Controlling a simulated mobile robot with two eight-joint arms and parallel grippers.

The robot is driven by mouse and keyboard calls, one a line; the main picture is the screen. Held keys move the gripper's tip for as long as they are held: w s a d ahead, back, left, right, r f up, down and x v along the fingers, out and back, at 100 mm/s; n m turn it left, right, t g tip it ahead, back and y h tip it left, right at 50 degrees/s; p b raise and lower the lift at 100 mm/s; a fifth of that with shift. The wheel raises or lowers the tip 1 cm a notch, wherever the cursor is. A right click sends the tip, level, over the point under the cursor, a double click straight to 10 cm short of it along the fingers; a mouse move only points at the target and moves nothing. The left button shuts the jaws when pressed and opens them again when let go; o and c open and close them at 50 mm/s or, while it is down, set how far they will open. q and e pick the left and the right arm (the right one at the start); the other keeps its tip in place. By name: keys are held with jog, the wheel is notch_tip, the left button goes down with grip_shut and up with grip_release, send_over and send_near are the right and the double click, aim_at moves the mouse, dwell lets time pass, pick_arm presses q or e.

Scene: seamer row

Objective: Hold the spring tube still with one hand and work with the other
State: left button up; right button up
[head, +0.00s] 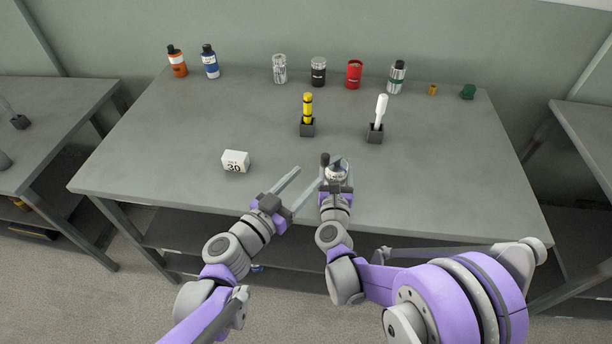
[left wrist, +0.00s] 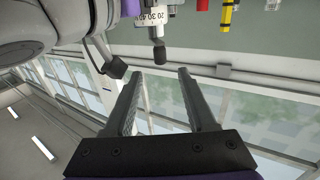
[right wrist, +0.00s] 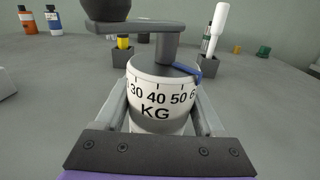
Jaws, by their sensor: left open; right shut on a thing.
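The spring tube (head: 336,173) is a white cylinder with a black KG scale, a grey top and a blue mark at its rim; it also shows in the right wrist view (right wrist: 160,90). A grey crank arm (right wrist: 140,27) with a dark knob (head: 325,159) sits on its top. My right gripper (right wrist: 160,112) is shut around the tube's sides and holds it roughly upright near the table's front. My left gripper (head: 309,177) is open and empty, just left of the tube. In the left wrist view the knob (left wrist: 158,52) appears beyond the open fingertips, seemingly not touched.
A white numbered block (head: 235,161) lies on the table (head: 180,150) to the left. A yellow-black stick (head: 308,108) and a white-handled tool (head: 381,110) stand in dark holders behind the tube. Several bottles and cans, including a red can (head: 354,74), line the back edge.

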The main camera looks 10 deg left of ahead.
aim_at(323, 161)
pick_arm(q)
jog(key=w+d+n, duration=0.1)
jog(key=w+n, duration=0.1)
jog(key=n, duration=1)
jog(key=w+d+n, duration=0.2)
jog(key=w+n, duration=0.1)
jog(key=n, duration=0.9)
jog(key=w+d+n, duration=0.1)
jog(key=w+n, duration=0.2)
jog(key=n, duration=0.8)
jog(key=shift+d+n, duration=0.2)
jog(key=shift+n, duration=0.2)
